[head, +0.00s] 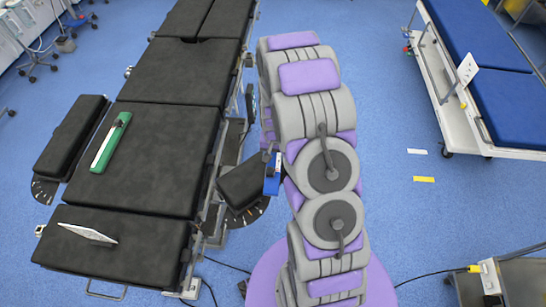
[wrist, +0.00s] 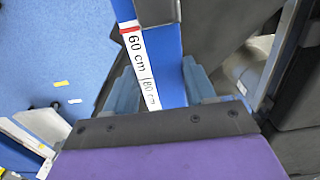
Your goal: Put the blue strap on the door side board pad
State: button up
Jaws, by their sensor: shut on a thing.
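The blue strap (head: 272,174) is in my gripper (head: 276,158), beside a black board pad (head: 238,184) on the right side of the operating table. In the wrist view the blue strap (wrist: 170,65), with a white label reading 60 cm and 80 cm, runs between the fingers of my gripper (wrist: 160,88). A dark padded surface (wrist: 215,35) shows behind the strap there. I cannot tell whether the strap touches the pad. My arm hides part of the space right of the pad. Another black board pad (head: 72,137) is on the table's left side.
The black operating table (head: 165,155) bears a green strap (head: 108,148) and a flat whitish object (head: 88,233). A blue-topped trolley (head: 505,105) stands at the right. Cables lie on the floor near the table's foot.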

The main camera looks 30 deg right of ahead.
aim_at(274, 156)
jog(key=shift+w+d+f, duration=0.1)
jog(key=shift+w+d, duration=0.1)
jog(key=shift+w, duration=0.3)
jog(key=shift+w+d+f, duration=0.1)
jog(key=shift+w+d, duration=0.05)
jog(key=shift+w, duration=0.3)
jog(key=shift+w+a, duration=0.15)
jog(key=shift+a+f, duration=0.15)
jog(key=shift+a, duration=0.05)
jog(key=shift+a+f+b, duration=0.25)
jog(key=shift+f+b, duration=0.35)
jog(key=shift+f, duration=0.9)
jog(key=shift+d, duration=0.55)
jog(key=o, duration=1.1)
jog(key=shift+a, duration=0.4)
